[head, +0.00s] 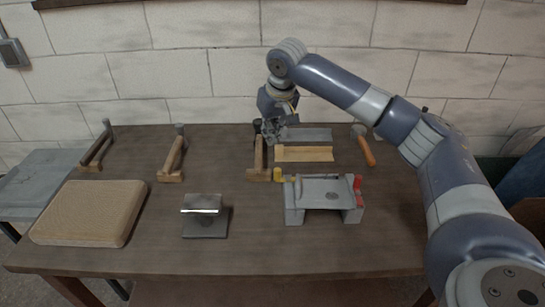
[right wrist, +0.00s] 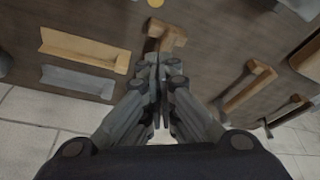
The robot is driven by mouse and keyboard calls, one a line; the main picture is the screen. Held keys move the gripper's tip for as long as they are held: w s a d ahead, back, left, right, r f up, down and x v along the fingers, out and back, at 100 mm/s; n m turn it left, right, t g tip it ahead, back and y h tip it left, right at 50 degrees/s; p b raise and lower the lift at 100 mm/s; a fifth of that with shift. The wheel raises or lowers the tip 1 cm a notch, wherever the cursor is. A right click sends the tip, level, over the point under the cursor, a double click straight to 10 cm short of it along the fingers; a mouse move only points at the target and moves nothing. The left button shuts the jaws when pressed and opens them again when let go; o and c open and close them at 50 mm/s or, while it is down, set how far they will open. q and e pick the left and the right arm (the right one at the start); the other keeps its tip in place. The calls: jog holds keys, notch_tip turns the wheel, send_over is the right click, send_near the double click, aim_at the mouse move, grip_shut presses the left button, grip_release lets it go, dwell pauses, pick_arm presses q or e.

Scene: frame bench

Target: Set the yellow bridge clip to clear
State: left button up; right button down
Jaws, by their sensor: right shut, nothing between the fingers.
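A grey bridge-shaped frame (head: 324,191) stands on the table right of centre. A small yellow piece (head: 279,174) shows by its back left corner, and red parts (head: 358,190) show on its right side. Whether the yellow piece is the clip, and how it is set, I cannot tell. A yellow round top (right wrist: 155,2) shows at the top edge of the right wrist view. My right gripper (head: 272,132) is shut and empty, above the back of the table by a wooden bracket (head: 258,162). It also shows in the wrist view (right wrist: 158,112). My left gripper is out of view.
A wooden channel (head: 304,154) and grey channel (head: 306,134) lie behind the bridge, with a wooden-handled tool (head: 366,150) to their right. Two more wooden brackets (head: 172,160) (head: 96,150), a tan board (head: 88,213) and a metal block (head: 205,216) stand left.

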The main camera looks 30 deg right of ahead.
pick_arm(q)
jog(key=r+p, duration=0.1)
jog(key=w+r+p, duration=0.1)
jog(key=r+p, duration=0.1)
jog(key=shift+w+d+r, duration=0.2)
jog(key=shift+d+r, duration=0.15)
pick_arm(e)
notch_tip(320, 180, down, 8)
jog(key=s, duration=0.1)
jog(key=shift+s, duration=0.2)
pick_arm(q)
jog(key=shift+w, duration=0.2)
pick_arm(e)
jog(key=shift+a+r, duration=0.1)
jog(key=shift+r, duration=0.05)
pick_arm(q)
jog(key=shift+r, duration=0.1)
